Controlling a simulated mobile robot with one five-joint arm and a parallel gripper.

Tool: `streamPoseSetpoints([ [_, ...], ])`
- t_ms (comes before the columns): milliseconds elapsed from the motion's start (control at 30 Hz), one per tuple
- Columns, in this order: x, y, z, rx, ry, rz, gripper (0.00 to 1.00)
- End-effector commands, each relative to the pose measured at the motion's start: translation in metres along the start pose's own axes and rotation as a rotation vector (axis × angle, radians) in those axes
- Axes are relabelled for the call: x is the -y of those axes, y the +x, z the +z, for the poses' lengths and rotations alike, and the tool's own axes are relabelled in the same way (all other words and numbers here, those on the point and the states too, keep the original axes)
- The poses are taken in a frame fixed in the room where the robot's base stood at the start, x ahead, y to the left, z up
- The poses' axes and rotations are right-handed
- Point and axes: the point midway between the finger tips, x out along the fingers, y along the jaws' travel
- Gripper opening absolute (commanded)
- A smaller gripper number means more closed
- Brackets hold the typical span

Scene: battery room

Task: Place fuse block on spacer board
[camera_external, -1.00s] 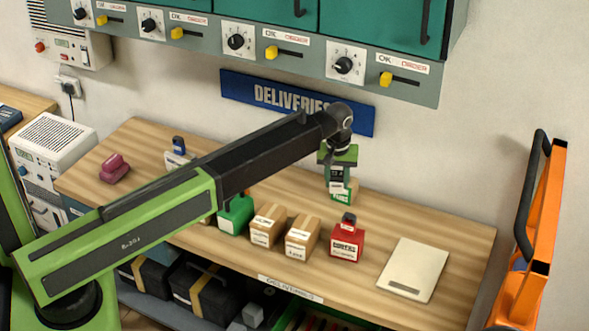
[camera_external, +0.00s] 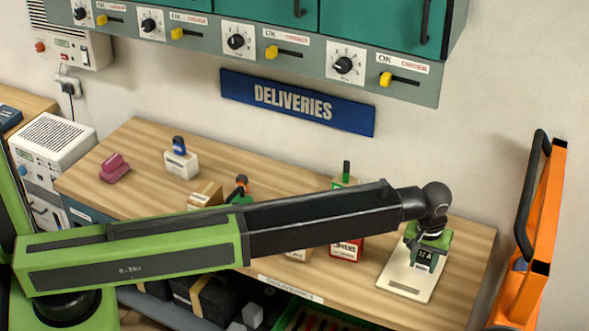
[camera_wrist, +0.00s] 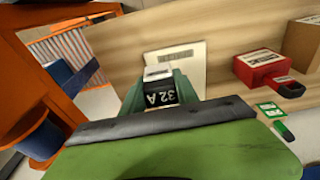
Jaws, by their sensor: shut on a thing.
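The fuse block (camera_external: 425,259), dark with a white "32 A" marking, is held in my gripper (camera_external: 427,262). It also shows in the wrist view (camera_wrist: 160,93), between the green fingers of my gripper (camera_wrist: 160,88), which are shut on it. The spacer board (camera_external: 402,288) is a flat cream plate lying at the right end of the bench. The block is over the far part of the board in the external view. In the wrist view the board (camera_wrist: 190,62) lies just beyond and under the block. I cannot tell whether they touch.
A red box (camera_external: 346,250) stands left of the board and also shows in the wrist view (camera_wrist: 262,66). A green-and-white item (camera_external: 345,180) stands behind it. My arm hides several boxes on the bench (camera_external: 470,240). An orange trolley (camera_external: 545,230) stands off the bench's right end.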

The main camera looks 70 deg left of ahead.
Motion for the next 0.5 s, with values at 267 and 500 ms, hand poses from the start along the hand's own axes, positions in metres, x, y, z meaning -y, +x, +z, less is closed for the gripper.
streamPoseSetpoints([
  [267, 0.02, 0.058, -0.057, 0.0, -0.005, 0.0, 0.0],
  [500, 0.035, 0.085, -0.094, 0.0, -0.002, 0.0, 0.0],
])
